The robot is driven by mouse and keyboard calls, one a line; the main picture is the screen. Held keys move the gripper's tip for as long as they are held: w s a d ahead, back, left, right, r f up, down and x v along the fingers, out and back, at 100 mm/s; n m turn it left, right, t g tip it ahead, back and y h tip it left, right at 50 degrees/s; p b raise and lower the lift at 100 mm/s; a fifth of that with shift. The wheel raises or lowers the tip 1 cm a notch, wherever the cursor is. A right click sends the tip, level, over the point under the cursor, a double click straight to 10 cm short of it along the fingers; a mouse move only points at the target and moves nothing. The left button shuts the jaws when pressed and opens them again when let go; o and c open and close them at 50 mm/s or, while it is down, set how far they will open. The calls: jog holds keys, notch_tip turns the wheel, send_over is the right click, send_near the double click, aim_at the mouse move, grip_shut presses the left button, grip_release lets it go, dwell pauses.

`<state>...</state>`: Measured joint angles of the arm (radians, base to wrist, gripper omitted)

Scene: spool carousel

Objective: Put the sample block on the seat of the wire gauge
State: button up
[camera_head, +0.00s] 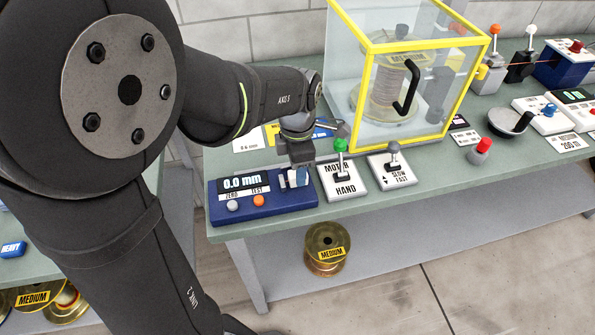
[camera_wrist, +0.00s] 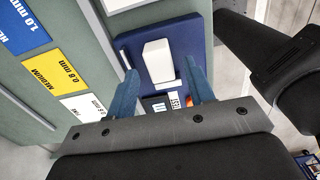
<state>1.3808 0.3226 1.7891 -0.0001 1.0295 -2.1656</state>
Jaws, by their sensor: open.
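The wire gauge (camera_head: 280,209) is a blue box with a 0.0 mm display and ZERO and TEST buttons at the bench's left front. In the wrist view its blue top (camera_wrist: 195,38) lies under my gripper (camera_wrist: 161,67). A plain white block, which looks like the sample block (camera_wrist: 157,58), is on or just above the gauge top, between the two blue fingers. The fingers are open with a gap on each side of it. In the head view my gripper (camera_head: 294,181) is at the gauge's right end. The seat under the block is mostly hidden.
Two lever boxes, MOTOR/HAND (camera_head: 343,186) and SLOW/FAST (camera_head: 393,173), stand close right of the gauge. A yellow-framed clear guard (camera_head: 445,95) encloses a spool behind them. Size cards (camera_wrist: 53,72) lie beside the gauge. A MEDIUM spool (camera_head: 327,262) sits on the lower shelf.

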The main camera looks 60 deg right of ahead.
notch_tip(320, 180, up, 10)
jog(key=shift+f, duration=0.25)
notch_tip(320, 180, down, 12)
jog(key=shift+a+f, duration=0.1)
jog(key=shift+r, duration=1.8)
